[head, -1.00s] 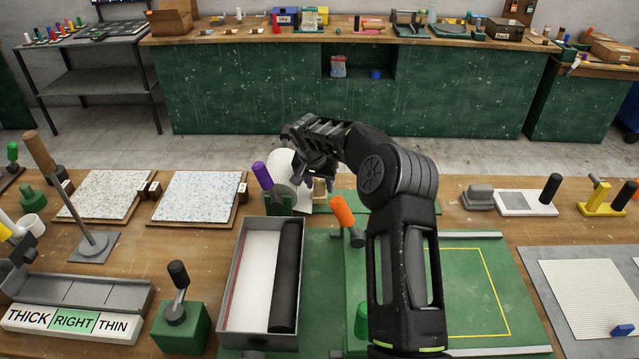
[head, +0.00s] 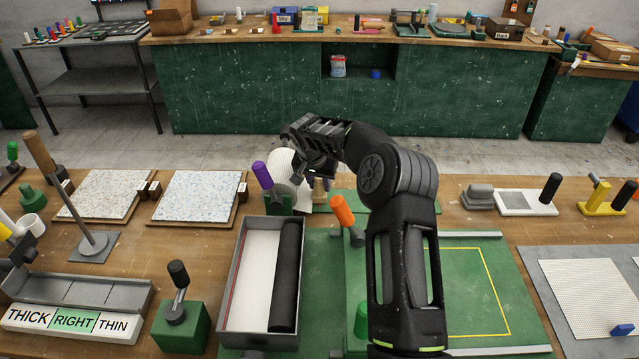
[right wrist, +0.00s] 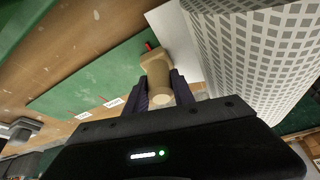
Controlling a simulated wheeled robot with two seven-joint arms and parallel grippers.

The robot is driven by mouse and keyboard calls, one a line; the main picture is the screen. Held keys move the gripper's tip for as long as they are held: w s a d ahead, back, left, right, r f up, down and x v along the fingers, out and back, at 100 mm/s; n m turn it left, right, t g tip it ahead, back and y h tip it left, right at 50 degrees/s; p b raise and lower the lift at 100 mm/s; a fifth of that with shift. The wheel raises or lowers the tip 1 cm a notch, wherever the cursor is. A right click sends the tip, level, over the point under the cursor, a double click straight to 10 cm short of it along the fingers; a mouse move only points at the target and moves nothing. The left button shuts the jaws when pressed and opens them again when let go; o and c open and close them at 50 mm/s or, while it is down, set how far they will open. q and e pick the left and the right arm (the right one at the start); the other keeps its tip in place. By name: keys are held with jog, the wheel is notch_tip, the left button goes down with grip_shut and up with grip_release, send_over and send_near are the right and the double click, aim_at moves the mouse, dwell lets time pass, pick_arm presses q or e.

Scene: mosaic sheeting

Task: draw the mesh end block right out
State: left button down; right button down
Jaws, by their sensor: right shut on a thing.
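The mesh end block is a tan, knob-shaped piece (right wrist: 156,72) between the two dark fingers of my right gripper (right wrist: 163,92) in the right wrist view. The fingers are shut on it. In the head view the block (head: 320,190) shows as a small tan patch under my right gripper (head: 317,180), at the back of the near bench. A pale roll of mesh with a grey grid (right wrist: 255,50) stands close beside the block; it is partly hidden behind the gripper in the head view (head: 288,178). Whether block and roll touch is unclear. My left gripper does not show.
A purple-handled tool (head: 263,176) and an orange-handled tool (head: 342,210) stand near the roll. A grey tray (head: 234,298) with a black roller (head: 286,275) lies in front. A green board (right wrist: 95,80) lies under the block's area, with clear surface on it.

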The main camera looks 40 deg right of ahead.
jog(key=shift+d, duration=0.1)
dwell(0.6)
jog(key=shift+s+d, duration=0.25)
jog(key=s+d+b, duration=0.1)
jog(key=s+d, duration=0.1)
jog(key=d, duration=0.1)
jog(key=s+d+b, duration=0.1)
jog(key=s+d, duration=0.2)
jog(key=s+d+b, duration=0.2)
jog(key=d, duration=0.1)
jog(key=shift+s+d+f, duration=0.1)
jog(key=shift+s, duration=0.25)
jog(key=s+d, duration=0.8)
jog(key=d, duration=0.1)
jog(key=s+d, duration=0.4)
jog(key=d, duration=0.1)
jog(key=shift+s+d, duration=0.1)
jog(key=shift+d, duration=0.05)
jog(key=c, duration=1.1)
grip_release()
jog(key=shift+o, duration=0.2)
jog(key=shift+a+r, duration=0.2)
jog(key=shift+r, duration=0.35)
jog(key=b+v, duration=0.2)
jog(key=v, duration=0.5)
